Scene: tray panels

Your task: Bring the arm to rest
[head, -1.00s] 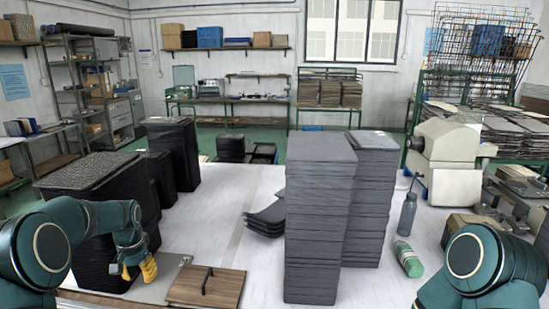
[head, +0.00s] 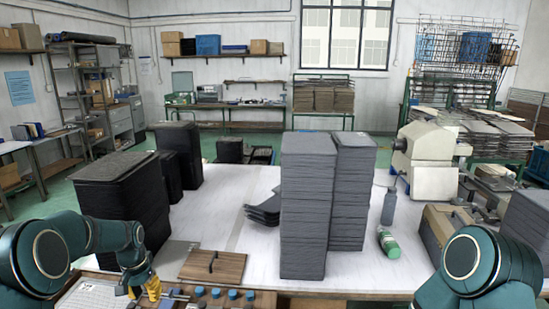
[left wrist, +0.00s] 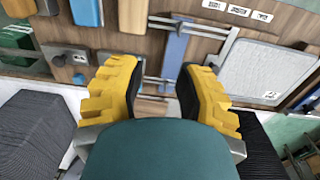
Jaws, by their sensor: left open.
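My left gripper (head: 146,290) has yellow fingers and hangs at the lower left of the head view, near the table's front edge. In the left wrist view its two yellow fingertips (left wrist: 157,80) are apart with nothing between them, so it is open and empty. Beyond the fingers lies a wooden board (left wrist: 140,50) with blue and grey blocks and metal rods. My right arm (head: 478,266) shows at the lower right of the head view; its gripper is out of frame.
A tall black panel stack (head: 118,215) stands close to my left arm. Tall grey stacks (head: 305,205) stand mid-table. A wooden board with a handle (head: 212,267) lies right of the left gripper. A green bottle (head: 389,244) lies near the right side.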

